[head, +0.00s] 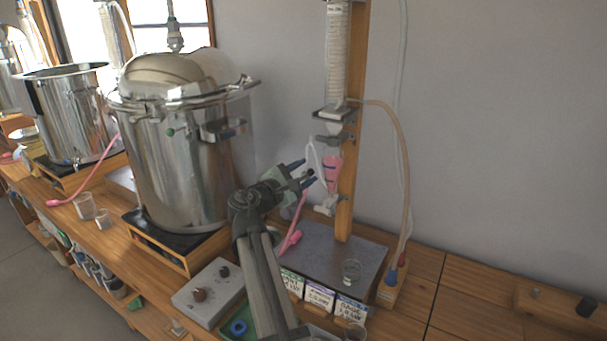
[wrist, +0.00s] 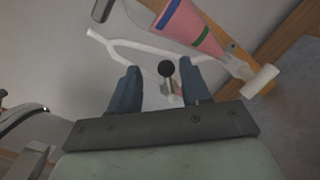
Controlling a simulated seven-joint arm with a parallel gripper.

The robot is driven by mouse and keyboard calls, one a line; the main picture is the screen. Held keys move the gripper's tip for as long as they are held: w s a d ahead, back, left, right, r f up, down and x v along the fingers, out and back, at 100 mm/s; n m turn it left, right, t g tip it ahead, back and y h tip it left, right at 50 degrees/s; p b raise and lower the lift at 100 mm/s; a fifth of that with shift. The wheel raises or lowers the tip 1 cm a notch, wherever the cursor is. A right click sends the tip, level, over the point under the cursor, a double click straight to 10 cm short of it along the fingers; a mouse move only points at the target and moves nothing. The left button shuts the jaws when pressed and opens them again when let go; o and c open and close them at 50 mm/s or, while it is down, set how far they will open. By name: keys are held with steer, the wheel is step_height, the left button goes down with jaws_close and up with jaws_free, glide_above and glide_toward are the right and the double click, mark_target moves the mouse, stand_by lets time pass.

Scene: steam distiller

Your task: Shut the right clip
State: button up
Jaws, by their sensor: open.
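The large steel pot (head: 180,165) has a domed lid (head: 165,72). At the right of its rim a metal clip (head: 243,82) sticks out, its lever end seeming raised; whether it is latched is too small to tell. Another metal fitting (head: 115,98) sits at the rim's left. My gripper (head: 308,172) is open, right of the pot and well away from the clip, close to the pink glass funnel (head: 332,172). In the wrist view my fingers (wrist: 160,72) stand apart.
The wooden post (head: 352,130) carries the glassware and a white forked tube (wrist: 135,45). A grey control box (head: 210,292) sits in front of the pot. The air between pot and post is partly free.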

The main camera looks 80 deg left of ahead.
steer(key=shift+w+a, duration=0.1)
steer(key=shift+w, duration=0.05)
jaws_close()
stand_by(0.4)
